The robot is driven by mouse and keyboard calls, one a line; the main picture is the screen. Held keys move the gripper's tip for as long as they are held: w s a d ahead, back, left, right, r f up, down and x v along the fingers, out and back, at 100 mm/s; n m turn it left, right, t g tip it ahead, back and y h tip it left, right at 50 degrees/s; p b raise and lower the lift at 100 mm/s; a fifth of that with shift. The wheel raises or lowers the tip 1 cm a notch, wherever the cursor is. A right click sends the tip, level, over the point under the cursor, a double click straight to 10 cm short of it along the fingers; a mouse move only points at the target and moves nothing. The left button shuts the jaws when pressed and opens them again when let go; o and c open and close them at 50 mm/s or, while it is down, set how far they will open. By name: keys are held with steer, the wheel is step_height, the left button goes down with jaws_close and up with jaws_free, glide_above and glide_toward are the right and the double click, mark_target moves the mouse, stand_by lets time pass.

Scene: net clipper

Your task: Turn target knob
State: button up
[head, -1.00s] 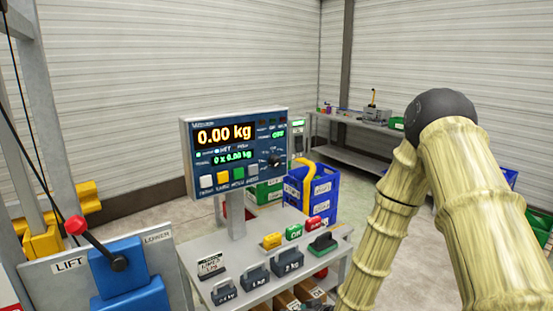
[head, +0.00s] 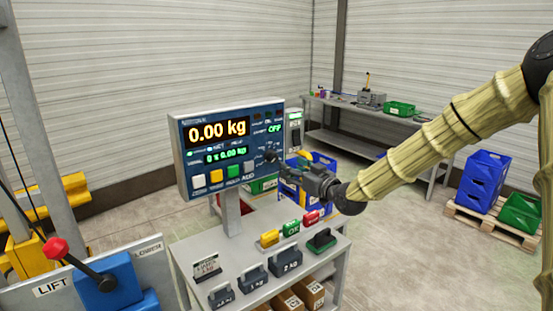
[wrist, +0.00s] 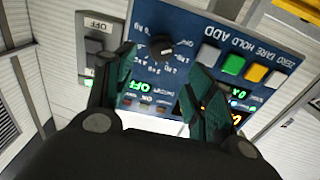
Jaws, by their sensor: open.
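The target knob (wrist: 162,47) is a small round black dial on the blue face of the scale panel (head: 214,172). In the wrist view it shows between and slightly beyond my two green-padded fingertips, with printed markings around it. My gripper (wrist: 160,62) is open and empty. In the head view my gripper (head: 279,168) is just in front of the right side of the panel and partly covers the knob area. I cannot tell whether a finger touches the knob.
Coloured push buttons (head: 216,176) sit left of the knob. A grey switch box marked OFF (wrist: 97,45) is beside the panel. The bench below (head: 255,268) holds weights and small coloured blocks. A lift lever (head: 85,268) stands at the left.

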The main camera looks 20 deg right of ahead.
mark_target(275, 159)
steer(key=p+x, duration=0.3)
steer(key=x, duration=0.6)
steer(key=shift+s+f, duration=0.1)
steer(key=c, duration=1)
